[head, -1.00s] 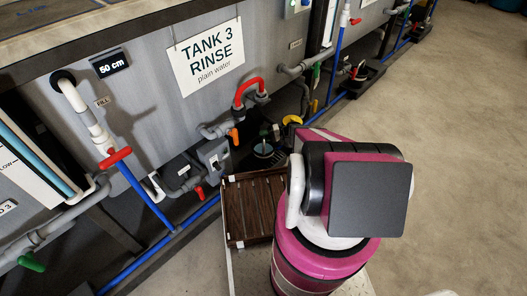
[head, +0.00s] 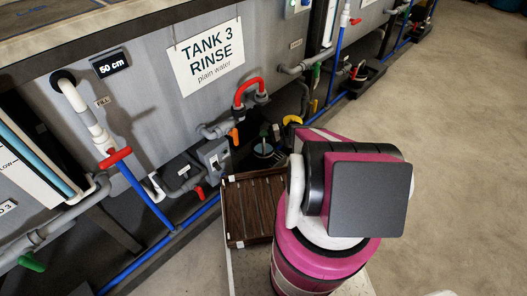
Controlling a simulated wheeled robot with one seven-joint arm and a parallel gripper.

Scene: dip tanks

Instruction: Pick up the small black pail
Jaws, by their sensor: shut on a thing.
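I cannot make out the small black pail for certain.
The grey rinse tank (head: 130,110) with its Tank 3 sign (head: 205,58) runs along the left. Red-handled valves (head: 115,157) and blue pipes (head: 146,198) stick out low. A brown slatted wooden crate (head: 232,213) lies left of my arm. Open floor (head: 460,150) is at the right.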

